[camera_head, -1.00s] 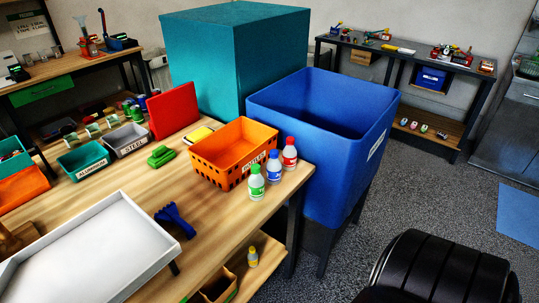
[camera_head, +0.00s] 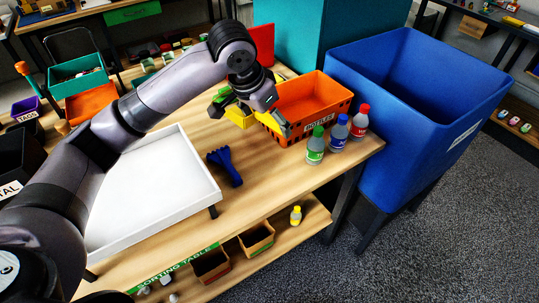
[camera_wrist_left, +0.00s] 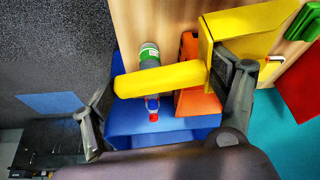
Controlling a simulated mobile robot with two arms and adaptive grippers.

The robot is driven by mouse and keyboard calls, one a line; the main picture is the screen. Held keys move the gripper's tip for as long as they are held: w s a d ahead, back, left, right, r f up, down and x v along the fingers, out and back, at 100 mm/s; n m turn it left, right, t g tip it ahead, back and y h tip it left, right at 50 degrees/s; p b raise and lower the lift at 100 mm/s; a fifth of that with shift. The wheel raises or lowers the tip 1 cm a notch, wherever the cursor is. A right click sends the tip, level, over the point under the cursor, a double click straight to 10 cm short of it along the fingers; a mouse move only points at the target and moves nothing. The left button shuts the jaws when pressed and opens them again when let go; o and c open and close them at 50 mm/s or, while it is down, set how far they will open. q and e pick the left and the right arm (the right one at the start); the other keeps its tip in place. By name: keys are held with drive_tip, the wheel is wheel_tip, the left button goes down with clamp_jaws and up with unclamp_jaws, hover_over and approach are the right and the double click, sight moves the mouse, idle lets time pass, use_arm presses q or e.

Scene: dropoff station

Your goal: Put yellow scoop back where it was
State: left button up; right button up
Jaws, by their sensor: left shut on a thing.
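The yellow scoop (camera_head: 240,118) is at the left end of the orange bottles bin (camera_head: 310,95). My left gripper (camera_head: 264,112) is shut on the scoop, close to the bin, and partly hides it. In the left wrist view the scoop's handle (camera_wrist_left: 160,78) runs between my fingers, and its wide part (camera_wrist_left: 250,28) is at upper right over the wood table. I cannot tell whether the scoop touches the table. My right gripper is out of view.
A white tray (camera_head: 195,170) and a blue tool (camera_head: 226,166) lie on the table (camera_head: 260,190). Green (camera_head: 316,148), blue (camera_head: 337,135) and red-capped (camera_head: 359,123) bottles stand before the bin. A large blue bin (camera_head: 400,130) stands right. A red panel (camera_head: 263,42) is behind.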

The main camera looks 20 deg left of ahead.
use_arm(q)
drive_tip(key=w+f+m, duration=0.1)
drive_tip(key=f, duration=0.4)
drive_tip(key=w+f+p, duration=0.1)
drive_tip(key=f, duration=0.3)
drive_tip(key=w+f+m+h, duration=0.1)
drive_tip(key=f, duration=0.4)
drive_tip(key=shift+w+d+f+m+p, duration=0.25)
drive_tip(key=shift+d+f+m+p, duration=0.05)
drive_tip(key=shift+d, duration=0.05)
drive_tip(key=shift+f+p, duration=0.3)
drive_tip(key=shift+f, duration=2.1)
drive_tip(key=o, duration=1.5)
drive_tip(key=shift+f, duration=0.1)
drive_tip(key=shift+o, duration=0.2)
